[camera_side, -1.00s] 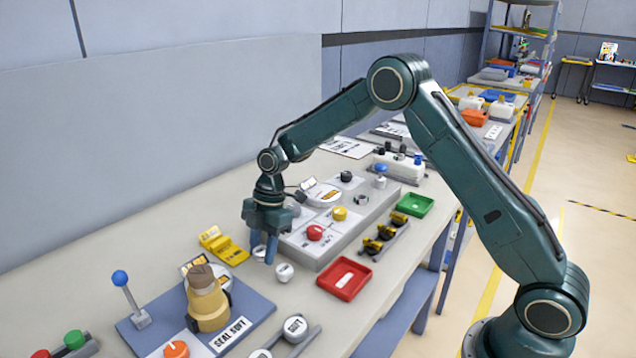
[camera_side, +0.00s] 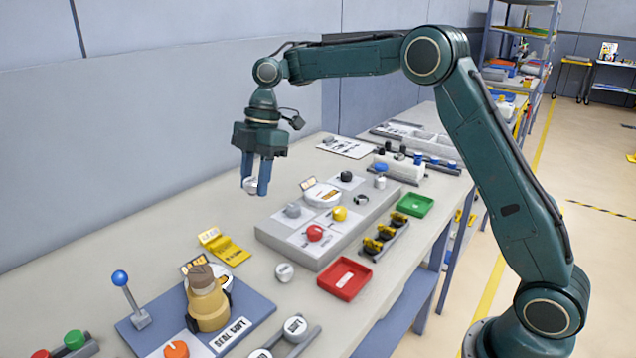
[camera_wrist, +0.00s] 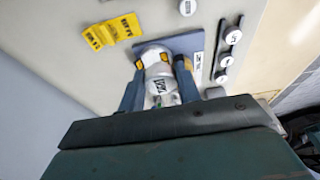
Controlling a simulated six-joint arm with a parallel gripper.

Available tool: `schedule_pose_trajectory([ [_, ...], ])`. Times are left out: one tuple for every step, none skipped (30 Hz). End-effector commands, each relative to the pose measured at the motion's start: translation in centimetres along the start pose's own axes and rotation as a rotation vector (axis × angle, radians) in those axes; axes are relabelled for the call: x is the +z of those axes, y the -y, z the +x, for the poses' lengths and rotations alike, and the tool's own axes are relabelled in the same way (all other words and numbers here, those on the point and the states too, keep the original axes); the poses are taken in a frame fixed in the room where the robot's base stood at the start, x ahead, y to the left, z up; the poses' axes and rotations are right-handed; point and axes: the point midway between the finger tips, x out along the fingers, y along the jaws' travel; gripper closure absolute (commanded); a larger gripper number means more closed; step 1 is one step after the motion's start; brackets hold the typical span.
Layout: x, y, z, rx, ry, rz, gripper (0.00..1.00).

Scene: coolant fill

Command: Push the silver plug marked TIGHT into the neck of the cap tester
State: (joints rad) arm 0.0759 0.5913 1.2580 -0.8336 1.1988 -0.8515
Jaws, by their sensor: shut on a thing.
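My gripper (camera_side: 256,188) is raised well above the bench, shut on a silver plug (camera_side: 249,185). In the wrist view, the plug (camera_wrist: 160,86) sits between the blue fingers of my gripper (camera_wrist: 160,80) and bears a label too small to read surely. The cap tester (camera_side: 208,305) has a yellow body with a brown top and stands on a blue base (camera_side: 252,306), below and left of my gripper in the side view. A tag on the base seems to read SEAL SOFT. In the wrist view, the held plug partly hides the tester; its neck opening is not clear.
Another silver plug (camera_side: 284,272) stands on the bench, and several are in a rack (camera_side: 300,345). A blue-knobbed lever (camera_side: 121,278) rises beside the tester. A yellow stand (camera_side: 224,246), red tray (camera_side: 344,279) and grey panel with knobs (camera_side: 325,250) are near. Air around my gripper is clear.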

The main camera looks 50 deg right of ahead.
Motion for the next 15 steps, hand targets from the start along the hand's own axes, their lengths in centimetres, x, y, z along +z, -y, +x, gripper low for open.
schedule_pose_trajectory([
  [-0.05,-0.02,-0.33,0.001,0.001,0.0,0.9],
  [-0.08,-0.01,-0.47,0.001,0.001,0.0,0.9],
  [-0.13,-0.02,-0.65,0.001,0.001,0.0,0.9],
  [-0.17,-0.01,-0.77,0.001,0.001,0.0,0.9],
  [-0.19,-0.01,-0.87,0.002,0.002,-0.001,0.9],
  [-0.2,0.0,-0.97,0.001,0.002,0.0,0.9],
  [-0.21,0.01,-1.03,0.001,0.002,0.0,0.9],
  [-0.22,0.02,-1.07,0.001,0.003,0.0,0.9],
  [-0.23,0.04,-1.12,0.0,0.003,0.0,0.9],
  [-0.23,0.04,-1.14,0.0,0.003,0.0,0.9],
  [-0.24,0.04,-1.16,0.0,0.003,0.0,0.9],
  [-0.24,0.05,-1.17,0.0,0.003,0.0,0.9],
  [-0.24,0.04,-1.18,0.0,0.003,0.0,0.9],
  [-0.24,0.04,-1.18,0.0,0.003,0.0,0.9],
  [-0.24,0.04,-1.17,0.0,0.003,0.0,0.9],
])
